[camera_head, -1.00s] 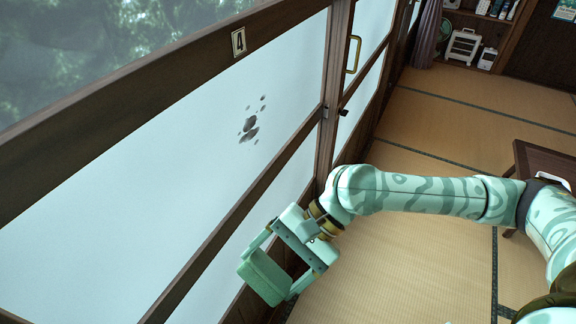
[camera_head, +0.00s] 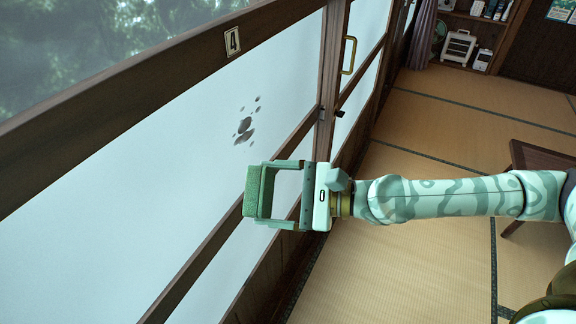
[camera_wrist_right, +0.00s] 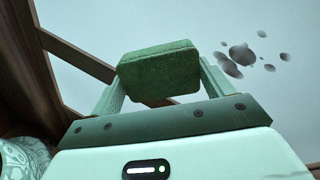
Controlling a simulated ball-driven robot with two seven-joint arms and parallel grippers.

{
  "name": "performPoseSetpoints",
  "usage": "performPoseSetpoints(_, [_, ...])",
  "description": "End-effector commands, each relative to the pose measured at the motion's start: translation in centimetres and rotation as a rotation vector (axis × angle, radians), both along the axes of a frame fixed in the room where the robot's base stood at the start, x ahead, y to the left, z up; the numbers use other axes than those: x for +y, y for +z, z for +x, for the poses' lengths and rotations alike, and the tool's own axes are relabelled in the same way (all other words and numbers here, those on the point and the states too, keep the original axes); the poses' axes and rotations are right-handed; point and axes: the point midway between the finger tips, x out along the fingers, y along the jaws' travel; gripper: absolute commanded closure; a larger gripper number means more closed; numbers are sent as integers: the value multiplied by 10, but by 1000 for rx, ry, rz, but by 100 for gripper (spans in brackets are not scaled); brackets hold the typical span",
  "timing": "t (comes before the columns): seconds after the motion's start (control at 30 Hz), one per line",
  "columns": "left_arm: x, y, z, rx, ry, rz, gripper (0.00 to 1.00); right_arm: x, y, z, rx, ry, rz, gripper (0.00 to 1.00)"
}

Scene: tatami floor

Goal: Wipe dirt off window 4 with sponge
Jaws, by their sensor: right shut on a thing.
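Window 4 (camera_head: 150,170) is a pale frosted pane under a dark wooden rail with the number plate "4" (camera_head: 233,41). Grey dirt spots (camera_head: 244,129) mark the pane; they also show in the right wrist view (camera_wrist_right: 241,57) to the upper right of the sponge. My right gripper (camera_head: 262,193) is shut on the green sponge (camera_head: 256,190) and points at the window, below the dirt spots. The sponge also shows in the right wrist view (camera_wrist_right: 158,72), between both fingers. I cannot tell whether it touches the pane. My left gripper is not in view.
Dark wooden window frame bars (camera_head: 232,236) run along the pane. A door with a yellow handle (camera_head: 348,55) stands beyond. A low brown table (camera_head: 535,160) is at the right. Tatami floor (camera_head: 400,270) is clear between. A shelf (camera_head: 480,30) stands at the back.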

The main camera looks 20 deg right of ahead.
Motion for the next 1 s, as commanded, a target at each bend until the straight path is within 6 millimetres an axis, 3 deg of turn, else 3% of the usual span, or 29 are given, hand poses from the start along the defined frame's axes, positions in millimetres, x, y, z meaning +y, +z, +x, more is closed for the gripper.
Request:
performPoseSetpoints(0.43, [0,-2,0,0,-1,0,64,-43,15,37,-96,-262,99,38])
performPoseSetpoints(1.0, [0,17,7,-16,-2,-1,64,-11,16,80,-98,-266,101,38])
